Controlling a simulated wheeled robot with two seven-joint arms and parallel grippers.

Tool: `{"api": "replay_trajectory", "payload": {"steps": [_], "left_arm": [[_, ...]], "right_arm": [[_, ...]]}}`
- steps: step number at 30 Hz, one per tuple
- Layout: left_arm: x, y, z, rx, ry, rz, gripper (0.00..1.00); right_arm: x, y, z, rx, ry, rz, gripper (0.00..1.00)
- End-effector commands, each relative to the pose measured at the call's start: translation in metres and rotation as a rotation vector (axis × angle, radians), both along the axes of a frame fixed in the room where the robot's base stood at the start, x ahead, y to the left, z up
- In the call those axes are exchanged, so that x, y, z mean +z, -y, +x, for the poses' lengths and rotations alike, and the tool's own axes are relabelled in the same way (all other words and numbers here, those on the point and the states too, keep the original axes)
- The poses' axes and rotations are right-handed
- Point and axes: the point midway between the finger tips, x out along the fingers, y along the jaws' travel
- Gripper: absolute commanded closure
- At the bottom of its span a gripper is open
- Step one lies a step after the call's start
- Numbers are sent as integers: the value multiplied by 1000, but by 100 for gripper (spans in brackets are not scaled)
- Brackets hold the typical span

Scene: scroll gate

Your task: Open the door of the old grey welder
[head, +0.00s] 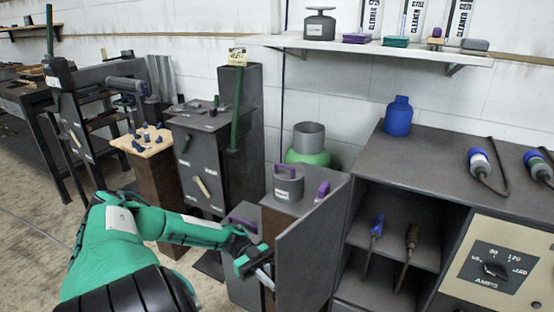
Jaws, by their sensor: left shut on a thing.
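My left gripper (252,260) reaches in from the left, low in the middle of the head view. It is shut on a pale metal bar, apparently a handle, at the near edge of an upright grey panel (312,250). A beige panel with an AMPS dial (492,270) is at the lower right. My right gripper is not in view.
A grey shelf unit (450,165) with a blue bottle (398,116) stands close on the right. A dark grey cabinet (205,160) and a wooden board with blue pegs (146,140) stand to the left. Open floor (30,215) is at far left.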

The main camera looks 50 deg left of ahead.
Motion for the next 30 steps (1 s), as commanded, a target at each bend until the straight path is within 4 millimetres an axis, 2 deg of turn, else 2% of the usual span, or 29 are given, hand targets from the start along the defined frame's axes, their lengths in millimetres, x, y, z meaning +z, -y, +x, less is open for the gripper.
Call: {"api": "replay_trajectory", "payload": {"steps": [1,13,14,16,25,30], "left_arm": [[2,-9,3,11,1,15,100],[3,-11,4,14,3,17,100],[3,-11,4,14,4,17,85],[3,-11,4,14,4,17,72],[2,-9,3,10,2,12,70],[1,-23,2,11,2,13,70]], "right_arm": [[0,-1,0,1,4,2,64],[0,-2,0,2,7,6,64],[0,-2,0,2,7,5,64],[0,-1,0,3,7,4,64],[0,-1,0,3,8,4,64],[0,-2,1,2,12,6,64]]}}
